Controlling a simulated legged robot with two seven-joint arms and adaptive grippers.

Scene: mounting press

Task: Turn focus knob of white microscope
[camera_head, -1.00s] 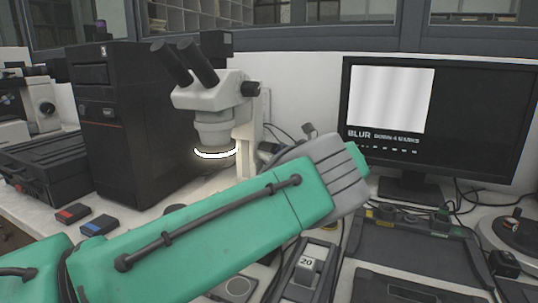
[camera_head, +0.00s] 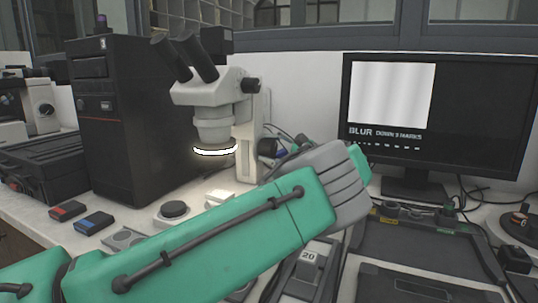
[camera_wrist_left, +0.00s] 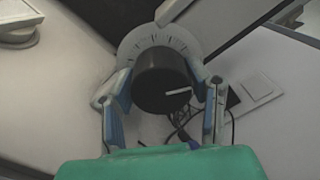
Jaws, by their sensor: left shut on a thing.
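The white microscope (camera_head: 218,95) stands on the bench at the middle left in the head view, with a lit ring below its head. Its dark focus knob (camera_head: 267,147) is on the right side of the stand, partly hidden by my left arm. In the left wrist view the black knob (camera_wrist_left: 162,80) has a white pointer line and a graduated pale dial (camera_wrist_left: 143,38) behind it. My left gripper (camera_wrist_left: 165,90) has a finger on each side of the knob and is shut on it. In the head view my left gripper (camera_head: 284,153) is mostly hidden behind its wrist.
A monitor (camera_head: 440,115) shows a blurred striped picture and the words BLUR and DOWN with a marks count. A black computer tower (camera_head: 105,120) stands left of the microscope. Trays (camera_head: 420,250) lie at the right front. Small red and blue blocks (camera_head: 94,222) lie at the left.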

